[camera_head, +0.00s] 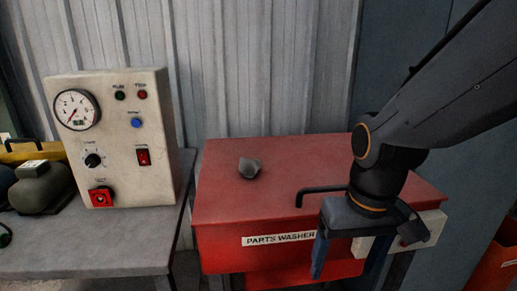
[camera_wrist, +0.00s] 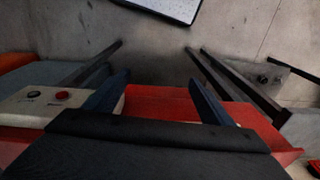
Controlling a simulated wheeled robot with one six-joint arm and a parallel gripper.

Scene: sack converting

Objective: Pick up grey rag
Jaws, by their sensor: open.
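The grey rag (camera_head: 249,168) lies crumpled in a small heap on the red lid of the parts washer (camera_head: 310,180), left of the lid's middle. My gripper (camera_head: 346,264) points down at the front edge of the washer, to the right of the rag and nearer the camera. Its two fingers are apart with nothing between them. In the wrist view my gripper (camera_wrist: 158,84) also shows spread fingers, with a strip of red washer (camera_wrist: 160,100) and grey floor beyond. The rag does not show in the wrist view.
A black handle (camera_head: 318,190) rises from the lid near my gripper. A white button box (camera_head: 415,232) sits at the washer's right front. A control panel (camera_head: 115,138) stands on a grey bench (camera_head: 95,248) at left. Corrugated wall closes the back. The lid around the rag is clear.

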